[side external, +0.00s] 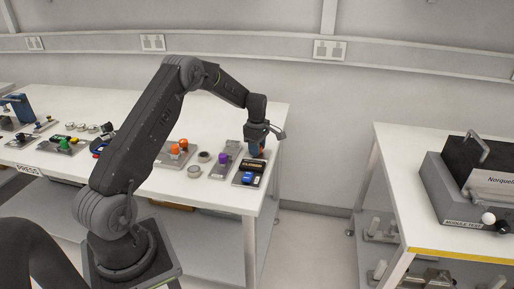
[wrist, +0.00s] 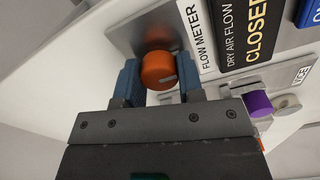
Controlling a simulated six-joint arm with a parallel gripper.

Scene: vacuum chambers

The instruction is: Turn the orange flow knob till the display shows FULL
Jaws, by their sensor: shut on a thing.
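The orange flow knob (wrist: 158,70) sits on a metal plate (wrist: 125,38) and has a pale pointer mark on its face. My gripper (wrist: 160,82) has its two blue fingers on either side of the knob and is shut on it. In the side external view my gripper (side external: 256,150) is down at the right end of the white bench, and the knob there is hidden behind it. The display (wrist: 262,28), beside the labels FLOW METER and DRY AIR FLOW, shows large yellow letters reading CLOSED, its last letter partly cut off.
A purple knob (side external: 223,159) stands on a plate left of my gripper. A blue button (side external: 248,179) is in front. A second bench (side external: 397,142) stands to the right across a gap.

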